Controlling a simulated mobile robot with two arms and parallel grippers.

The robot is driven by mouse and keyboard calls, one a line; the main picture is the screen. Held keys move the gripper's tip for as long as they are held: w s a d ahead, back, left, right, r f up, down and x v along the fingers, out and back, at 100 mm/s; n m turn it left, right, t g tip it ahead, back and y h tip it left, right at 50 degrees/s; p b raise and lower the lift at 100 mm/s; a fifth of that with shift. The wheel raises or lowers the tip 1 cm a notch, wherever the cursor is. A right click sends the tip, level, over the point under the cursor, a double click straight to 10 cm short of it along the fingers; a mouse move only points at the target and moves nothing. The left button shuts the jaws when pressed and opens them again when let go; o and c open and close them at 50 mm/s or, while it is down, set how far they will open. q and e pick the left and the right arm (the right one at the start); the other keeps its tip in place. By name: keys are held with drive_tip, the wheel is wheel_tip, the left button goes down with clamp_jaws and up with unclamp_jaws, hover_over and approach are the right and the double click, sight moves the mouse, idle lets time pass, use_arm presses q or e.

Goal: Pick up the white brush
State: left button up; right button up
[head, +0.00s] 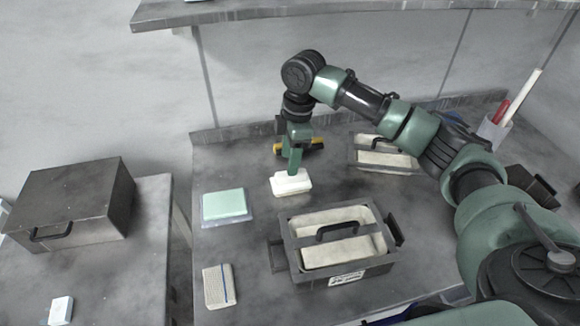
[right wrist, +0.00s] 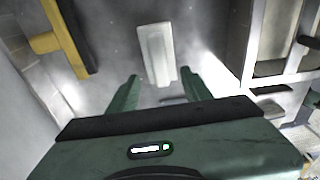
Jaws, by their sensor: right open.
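The white brush (head: 291,182) lies on the table in the head view, a pale block with a raised middle. It also shows in the right wrist view (right wrist: 156,52), long and upright in the picture, just beyond the fingertips. My right gripper (head: 294,168) points down right over the brush, and its fingers hide part of it. My left gripper is not in view.
A yellow and black tool (head: 312,147) lies just behind the brush. A green pad (head: 224,204) is to its left. A grey handled caddy (head: 375,271) stands in front, another (head: 408,170) behind right. A beige striped pad (head: 220,287) lies front left. A metal box (head: 118,208) stands far left.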

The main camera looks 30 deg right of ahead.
sight(291, 180)
drive_tip(key=shift+s+a+f, duration=0.1)
drive_tip(key=shift+s+f, duration=0.05)
drive_tip(key=shift+f, duration=0.75)
drive_tip(key=f, duration=0.5)
drive_tip(key=shift+d+f, duration=0.2)
drive_tip(key=shift+f, duration=0.05)
clamp_jaws()
